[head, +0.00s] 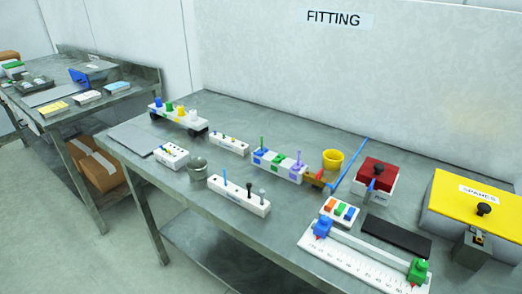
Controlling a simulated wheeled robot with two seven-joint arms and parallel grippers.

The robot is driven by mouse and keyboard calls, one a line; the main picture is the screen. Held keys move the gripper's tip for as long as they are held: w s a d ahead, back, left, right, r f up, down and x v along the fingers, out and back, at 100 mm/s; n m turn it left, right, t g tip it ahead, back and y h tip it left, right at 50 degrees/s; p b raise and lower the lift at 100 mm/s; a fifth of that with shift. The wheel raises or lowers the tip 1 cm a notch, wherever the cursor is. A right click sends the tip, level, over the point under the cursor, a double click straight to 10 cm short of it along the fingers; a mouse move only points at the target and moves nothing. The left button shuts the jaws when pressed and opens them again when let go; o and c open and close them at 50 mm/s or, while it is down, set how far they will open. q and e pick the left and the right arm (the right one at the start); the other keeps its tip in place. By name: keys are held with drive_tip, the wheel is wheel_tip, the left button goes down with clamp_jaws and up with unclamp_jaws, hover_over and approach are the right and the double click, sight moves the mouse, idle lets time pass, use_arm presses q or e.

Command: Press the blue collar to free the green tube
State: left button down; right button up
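A white fitting block (278,172) with blue, green and purple parts stands near the middle of the bench. A thin green tube (262,144) stands upright at its left end. The blue collar (259,154) appears to be around the foot of that tube. A purple tube stands upright at the right end of the block. The parts are too small to tell whether the collar is pressed. Neither of my grippers is in view, and nothing touches the block.
A yellow cup (332,160), a blue rod (347,165) and a red-topped box (377,174) stand to the right. A white block with pegs (238,196) is in front. A ruled slide (360,260) and a yellow SPARES box (475,215) fill the right side.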

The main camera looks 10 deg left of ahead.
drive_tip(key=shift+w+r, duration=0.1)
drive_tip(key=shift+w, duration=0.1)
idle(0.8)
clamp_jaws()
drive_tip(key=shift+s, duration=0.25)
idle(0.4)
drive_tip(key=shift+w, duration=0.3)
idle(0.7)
